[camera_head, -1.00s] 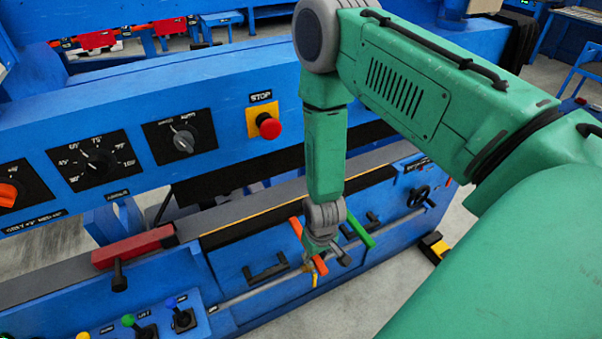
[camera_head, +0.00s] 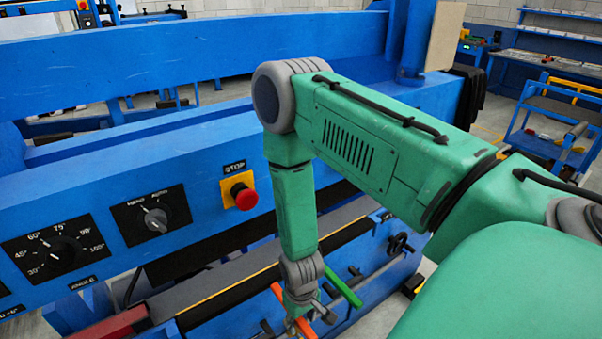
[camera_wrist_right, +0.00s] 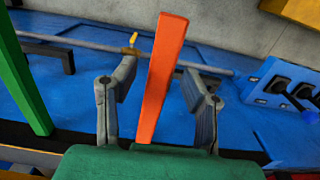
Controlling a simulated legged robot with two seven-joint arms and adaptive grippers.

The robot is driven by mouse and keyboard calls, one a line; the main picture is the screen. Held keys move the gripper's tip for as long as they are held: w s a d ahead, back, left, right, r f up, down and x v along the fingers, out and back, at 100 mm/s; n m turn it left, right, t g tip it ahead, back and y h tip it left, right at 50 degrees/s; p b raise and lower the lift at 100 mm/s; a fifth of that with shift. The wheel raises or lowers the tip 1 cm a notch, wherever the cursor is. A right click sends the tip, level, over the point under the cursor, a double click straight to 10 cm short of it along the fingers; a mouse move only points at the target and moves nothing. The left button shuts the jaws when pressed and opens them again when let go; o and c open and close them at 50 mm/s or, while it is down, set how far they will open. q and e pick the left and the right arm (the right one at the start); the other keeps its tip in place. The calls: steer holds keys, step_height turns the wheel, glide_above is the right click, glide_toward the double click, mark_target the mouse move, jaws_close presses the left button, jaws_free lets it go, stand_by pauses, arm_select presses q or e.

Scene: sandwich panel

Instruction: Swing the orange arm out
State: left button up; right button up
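The orange arm (camera_wrist_right: 164,75) is a flat bar. In the right wrist view it rises between the two grey fingers of my right gripper (camera_wrist_right: 159,73), which stand apart with a gap on each side of it. In the head view the gripper (camera_head: 302,309) is at the lower middle, pointing down over the orange arm (camera_head: 277,291), and partly covers it. My left gripper is in neither view.
A green bar (camera_head: 343,285) lies just right of the gripper, and shows at the left in the wrist view (camera_wrist_right: 20,75). A blue panel with a red stop button (camera_head: 243,197) and dials (camera_head: 155,218) stands left of my right arm. A thin rail (camera_wrist_right: 90,47) runs past the orange arm.

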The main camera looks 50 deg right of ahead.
steer(key=shift+s+r, duration=0.1)
steer(key=shift+r, duration=0.35)
step_height(320, 180, up, 11)
stand_by(0.5)
steer(key=s+a+f+n, duration=0.1)
steer(key=s+a+f, duration=0.2)
steer(key=s, duration=0.5)
steer(key=s+a+f+n, duration=0.1)
steer(key=s+a+f, duration=0.1)
steer(key=s+f, duration=0.35)
step_height(320, 180, down, 12)
steer(key=a+n+b, duration=0.1)
steer(key=b, duration=1.2)
steer(key=shift+w+a+r+t+b, duration=0.25)
steer(key=shift+t+b, duration=0.05)
steer(key=shift+b, duration=0.1)
